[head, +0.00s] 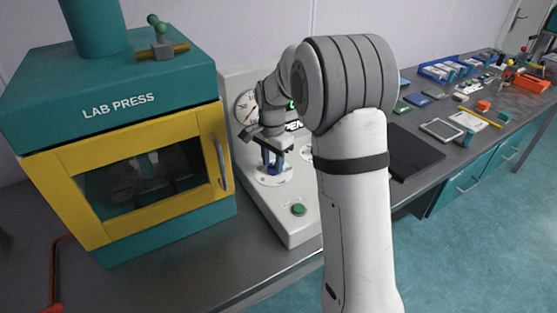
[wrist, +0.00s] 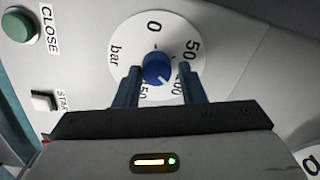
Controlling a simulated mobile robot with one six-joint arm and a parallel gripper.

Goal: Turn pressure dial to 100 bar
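The pressure dial is a blue knob (wrist: 157,68) on a round white scale plate (wrist: 138,32) marked in bar, with 0, 50 and partly covered higher numbers. A pale mark shows on the knob's lower right side; its exact reading is hard to tell. My gripper (wrist: 159,71) is open, with one blue finger on each side of the knob and a visible gap on both sides. In the head view my gripper (head: 272,165) points down over the scale plate (head: 274,181), and its fingers hide most of the knob.
A round gauge (head: 245,107) is on the upright panel behind. The teal and yellow lab press (head: 120,150) stands close at the left. Another white plate (head: 306,154) lies to the right.

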